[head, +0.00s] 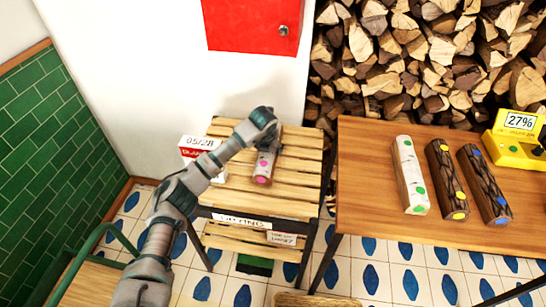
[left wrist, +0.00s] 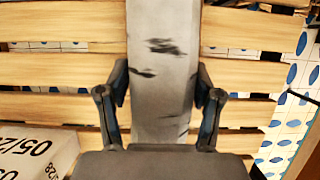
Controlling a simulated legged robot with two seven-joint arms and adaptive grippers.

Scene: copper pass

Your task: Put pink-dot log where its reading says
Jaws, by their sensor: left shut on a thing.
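The pink-dot log (head: 264,167) has pale bark, with a pink dot on its side and a pink end. It is at the upper slatted shelf of the rack (head: 296,182), lying along the front-back direction. I cannot tell whether it rests on the slats or hangs just above. My left gripper (head: 267,143) is shut on its far part. In the left wrist view the log (left wrist: 160,60) shows grey-white bark with dark marks between my gripper's fingers (left wrist: 163,100). The yellow meter (head: 514,147) at the right reads 27%. My right gripper is not in view.
The rack's front label (head: 242,220) appears to read DRYING. A red-and-white box (head: 197,148) marked 05/28 stands at its left. Green-dot (head: 407,165), yellow-dot (head: 445,170) and blue-dot (head: 482,175) logs lie on the wooden table (head: 365,190). A woodpile (head: 420,60) stands behind.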

